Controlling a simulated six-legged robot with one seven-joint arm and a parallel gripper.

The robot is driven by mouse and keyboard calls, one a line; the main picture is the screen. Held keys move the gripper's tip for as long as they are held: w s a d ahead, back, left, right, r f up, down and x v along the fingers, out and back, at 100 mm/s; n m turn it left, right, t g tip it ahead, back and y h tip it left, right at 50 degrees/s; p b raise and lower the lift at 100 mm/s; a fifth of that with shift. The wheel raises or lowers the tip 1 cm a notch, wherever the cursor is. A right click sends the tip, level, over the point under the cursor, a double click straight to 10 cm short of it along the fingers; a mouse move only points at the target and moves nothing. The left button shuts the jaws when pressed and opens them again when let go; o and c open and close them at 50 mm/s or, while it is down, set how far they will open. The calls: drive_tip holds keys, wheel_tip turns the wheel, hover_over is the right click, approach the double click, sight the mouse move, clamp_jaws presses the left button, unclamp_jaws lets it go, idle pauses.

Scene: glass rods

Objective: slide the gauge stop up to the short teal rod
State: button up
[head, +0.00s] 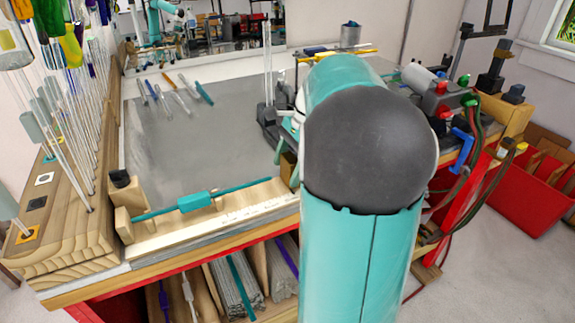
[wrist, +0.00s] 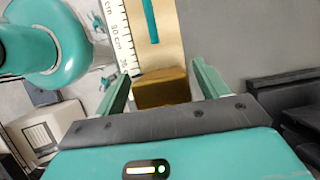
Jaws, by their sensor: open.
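A teal rod (head: 240,189) lies along the wooden gauge (head: 150,240), with a thicker teal block (head: 195,201) around its middle. One end of the rod (wrist: 151,22) shows at the top of the wrist view. The gauge stop, a brown block (wrist: 162,90), sits on the gauge beside the white ruler scale (wrist: 115,35). A bare gap separates the stop from the rod's end. My gripper (wrist: 160,74) is open, with one finger on each side of the stop. In the head view my arm hides most of the gripper, and only a little of the stop (head: 287,164) shows.
Several thin rods (head: 175,95) lie on the clear grey tabletop behind the gauge. A wooden rack (head: 75,225) with upright glass rods stands at left. A dark stand (head: 270,120) is close behind my gripper. Bins of rods (head: 235,285) sit below the bench edge.

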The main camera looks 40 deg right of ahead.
drive_tip(key=shift+w+f, duration=0.1)
drive_tip(key=shift+f, duration=0.1)
drive_tip(key=c, duration=1.4)
drive_tip(key=shift+w+a, duration=0.2)
drive_tip(key=shift+a, duration=0.45)
drive_tip(key=shift+w+a, duration=0.2)
drive_tip(key=shift+a, duration=0.5)
drive_tip(key=shift+w+a, duration=0.2)
drive_tip(key=shift+a, duration=0.45)
drive_tip(key=o, duration=1.4)
